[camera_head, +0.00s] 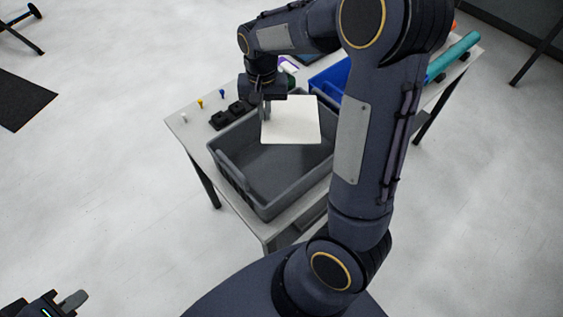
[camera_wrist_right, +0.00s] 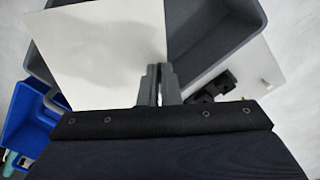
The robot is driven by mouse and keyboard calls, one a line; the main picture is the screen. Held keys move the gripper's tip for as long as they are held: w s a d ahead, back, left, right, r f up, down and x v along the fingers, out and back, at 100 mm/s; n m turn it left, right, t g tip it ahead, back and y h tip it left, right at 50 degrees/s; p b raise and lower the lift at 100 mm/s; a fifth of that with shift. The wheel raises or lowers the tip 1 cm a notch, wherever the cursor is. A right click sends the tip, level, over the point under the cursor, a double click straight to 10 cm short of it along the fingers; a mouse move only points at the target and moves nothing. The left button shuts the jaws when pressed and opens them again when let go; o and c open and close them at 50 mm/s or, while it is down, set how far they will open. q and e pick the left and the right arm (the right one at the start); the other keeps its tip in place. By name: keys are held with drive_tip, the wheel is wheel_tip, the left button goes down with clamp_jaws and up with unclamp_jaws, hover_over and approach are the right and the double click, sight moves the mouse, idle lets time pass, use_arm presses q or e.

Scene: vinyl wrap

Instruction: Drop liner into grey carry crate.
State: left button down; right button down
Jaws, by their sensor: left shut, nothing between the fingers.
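The liner, a white flat square sheet (camera_head: 292,121), is held above the grey carry crate (camera_head: 270,180), over its far part. My right gripper (camera_head: 265,112) is shut on the sheet's left edge; in the right wrist view the gripper (camera_wrist_right: 160,85) pinches the edge of the sheet (camera_wrist_right: 105,50), with the grey crate (camera_wrist_right: 215,30) beyond it. The crate stands open on the table, and its visible floor looks empty. My right forearm hides its right side. My left gripper (camera_head: 72,302) is at the bottom left corner, shut and empty, far from the crate.
The table (camera_head: 178,124) carries a blue bin (camera_head: 330,78) behind the crate, black blocks (camera_head: 230,114) and small coloured pins (camera_head: 200,103) at the left, and a teal roll (camera_head: 453,57) at the far right.

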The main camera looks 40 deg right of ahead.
drive_tip(key=shift+f+b, duration=0.3)
drive_tip(key=shift+f, duration=0.45)
drive_tip(key=c, duration=1.6)
unclamp_jaws()
drive_tip(key=shift+o, duration=0.2)
drive_tip(key=shift+r, duration=0.15)
wheel_tip(320, 180, up, 8)
drive_tip(key=shift+f, duration=0.25)
drive_tip(key=shift+s, duration=0.1)
